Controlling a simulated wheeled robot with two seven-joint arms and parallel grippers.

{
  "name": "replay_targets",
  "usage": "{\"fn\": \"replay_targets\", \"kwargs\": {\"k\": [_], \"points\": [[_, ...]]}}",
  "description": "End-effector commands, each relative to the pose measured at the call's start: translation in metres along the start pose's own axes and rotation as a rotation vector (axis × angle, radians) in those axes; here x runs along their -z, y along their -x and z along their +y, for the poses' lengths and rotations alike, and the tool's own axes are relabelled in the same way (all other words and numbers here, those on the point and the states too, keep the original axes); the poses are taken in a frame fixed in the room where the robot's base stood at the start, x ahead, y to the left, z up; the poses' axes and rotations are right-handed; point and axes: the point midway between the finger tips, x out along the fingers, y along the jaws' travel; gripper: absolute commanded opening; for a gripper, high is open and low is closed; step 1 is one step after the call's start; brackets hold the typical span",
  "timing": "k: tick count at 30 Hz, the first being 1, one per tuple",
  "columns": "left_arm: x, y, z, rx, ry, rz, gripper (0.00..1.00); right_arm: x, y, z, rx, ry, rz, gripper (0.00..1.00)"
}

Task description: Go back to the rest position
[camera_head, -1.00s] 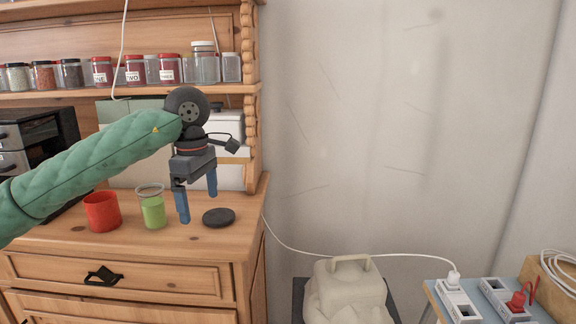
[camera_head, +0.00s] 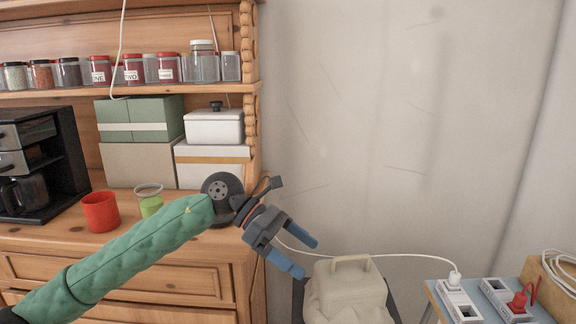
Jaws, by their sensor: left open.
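My left gripper (camera_head: 302,258) is open and empty, with its blue fingers apart. It is tilted down to the right, past the right edge of the dresser top and in front of the wall. My green-sleeved left arm (camera_head: 140,250) crosses the front of the dresser from the lower left. My right gripper is not in view.
On the dresser top (camera_head: 70,233) stand a red cup (camera_head: 101,212) and a glass with green contents (camera_head: 149,204), partly behind my arm. A coffee machine (camera_head: 62,150) is at left. A beige cloth-like bag (camera_head: 348,290) and power strips (camera_head: 458,300) are at lower right.

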Motion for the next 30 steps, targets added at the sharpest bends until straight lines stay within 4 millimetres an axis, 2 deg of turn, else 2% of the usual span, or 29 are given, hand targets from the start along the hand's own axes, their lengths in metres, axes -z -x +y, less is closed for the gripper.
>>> {"fn": "replay_targets", "kwargs": {"k": [1, 3, 7, 12, 17, 23, 26, 30], "points": [[-0.006, -0.012, -0.004, 0.018, 0.029, -0.086, 1.0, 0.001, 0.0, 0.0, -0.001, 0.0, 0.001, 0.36], [-0.016, -0.022, -0.008, 0.035, 0.073, -0.204, 1.0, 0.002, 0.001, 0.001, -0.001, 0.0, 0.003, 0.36], [-0.034, -0.034, -0.014, 0.064, 0.17, -0.422, 1.0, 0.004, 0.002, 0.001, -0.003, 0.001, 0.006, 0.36], [-0.052, -0.036, -0.015, 0.096, 0.323, -0.702, 1.0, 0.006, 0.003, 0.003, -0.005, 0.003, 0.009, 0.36], [-0.056, -0.027, -0.009, 0.119, 0.494, -0.958, 1.0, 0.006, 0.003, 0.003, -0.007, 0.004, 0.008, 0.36], [-0.042, -0.009, 0.007, 0.132, 0.738, -1.264, 1.0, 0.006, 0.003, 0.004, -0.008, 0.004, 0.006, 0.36], [-0.026, 0.0, 0.017, 0.134, 0.872, -1.41, 1.0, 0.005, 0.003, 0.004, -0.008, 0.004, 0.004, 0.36], [0.008, 0.011, 0.03, 0.126, 1.07, -1.605, 1.0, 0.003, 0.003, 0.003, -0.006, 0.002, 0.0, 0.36]]}}
